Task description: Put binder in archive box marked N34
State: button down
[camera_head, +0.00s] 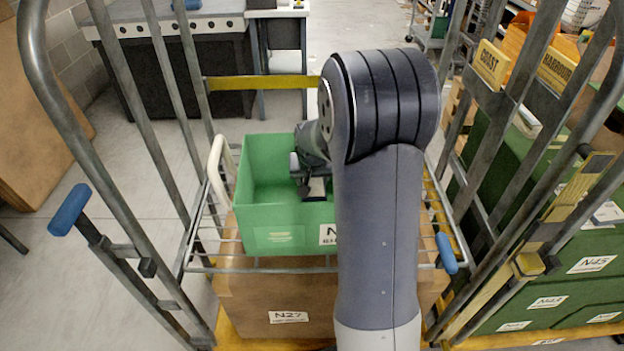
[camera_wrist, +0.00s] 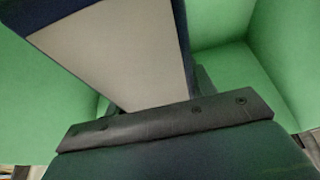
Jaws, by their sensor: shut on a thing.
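The binder (camera_wrist: 115,50), pale grey-beige with dark blue edges, fills the upper left of the wrist view. My gripper (camera_wrist: 165,122) is shut on it. In the head view my gripper (camera_head: 312,182) reaches down inside an open green box (camera_head: 262,218), partly hidden by my arm. Green walls surround the binder in the wrist view. The box's front label (camera_head: 328,234) starts with N, but my arm hides the rest of the number. I cannot tell whether the binder touches the box floor.
The green box stands in a wire-sided trolley, above a brown box marked N27 (camera_head: 288,317). Metal trolley bars rise on both sides. At right, a rack holds green boxes marked N45 (camera_head: 592,264) and N44 (camera_head: 547,302). Grey floor (camera_head: 150,190) is clear at left.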

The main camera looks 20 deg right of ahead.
jog(key=shift+f, duration=0.2)
jog(key=shift+f, duration=0.15)
jog(key=c, duration=0.6)
grip_release()
jog(key=v, duration=1.2)
jog(key=shift+r, duration=0.2)
